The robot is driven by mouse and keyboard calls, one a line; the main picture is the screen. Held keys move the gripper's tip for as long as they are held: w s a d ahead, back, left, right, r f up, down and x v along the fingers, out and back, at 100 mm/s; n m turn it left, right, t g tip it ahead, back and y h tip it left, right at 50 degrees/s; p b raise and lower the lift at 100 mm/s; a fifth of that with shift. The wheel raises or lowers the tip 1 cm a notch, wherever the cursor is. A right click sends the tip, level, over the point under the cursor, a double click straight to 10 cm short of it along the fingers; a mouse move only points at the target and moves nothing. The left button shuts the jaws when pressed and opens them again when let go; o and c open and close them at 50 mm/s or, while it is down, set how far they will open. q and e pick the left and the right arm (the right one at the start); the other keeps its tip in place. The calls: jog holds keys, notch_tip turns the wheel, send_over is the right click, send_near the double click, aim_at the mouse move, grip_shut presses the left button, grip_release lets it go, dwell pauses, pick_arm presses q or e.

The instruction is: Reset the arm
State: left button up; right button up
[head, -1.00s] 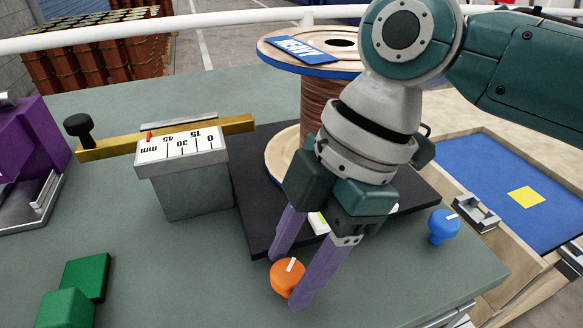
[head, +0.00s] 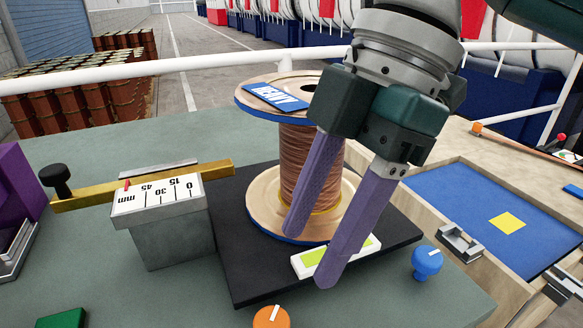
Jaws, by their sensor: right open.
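My right gripper (head: 308,258) comes in from the upper right with its two purple fingers pointing down. It is open and empty. Its fingers are in front of the wooden spool (head: 262,209) wound with copper-coloured wire, and partly hide it. The spool stands upright on a black plate (head: 235,271) and carries a blue "HEAVY" label (head: 276,97). The orange knob (head: 270,318) is at the bottom edge, partly cut off, below and apart from the fingers. My left gripper is not in view.
A grey block with a mm scale (head: 160,198) and a brass bar (head: 215,172) stand left of the spool. A white box with a green display (head: 308,262) is behind a finger. A blue knob (head: 427,262) is at right. A blue-lined tray (head: 460,195) lies farther right.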

jog(key=s+f+m+t+p, duration=0.1)
jog(key=s+m, duration=0.1)
jog(key=m, duration=0.1)
jog(key=s+f+m+t+p, duration=0.1)
jog(key=s+f+m, duration=0.1)
jog(key=s+m, duration=0.1)
jog(key=s+f+m+t+y+p, duration=0.1)
jog(key=s+f+m, duration=0.1)
jog(key=m, duration=0.1)
jog(key=shift+s+a, duration=0.2)
jog(key=shift+a, duration=0.1)
jog(key=s+d+m+t+h+p, duration=0.1)
jog(key=s+d+m+h, duration=0.1)
jog(key=s+d+m, duration=0.35)
jog(key=s+d+m+t+h+p, duration=0.1)
jog(key=s+d+m+h, duration=0.2)
jog(key=d+m, duration=0.45)
notch_tip(320, 180, up, 38)
jog(key=d+n+p, duration=0.1)
jog(key=p, duration=3.6)
jog(key=shift+w+d+f+n+p, duration=0.15)
jog(key=shift+d+n+p, duration=0.15)
jog(key=shift+d+n, duration=0.1)
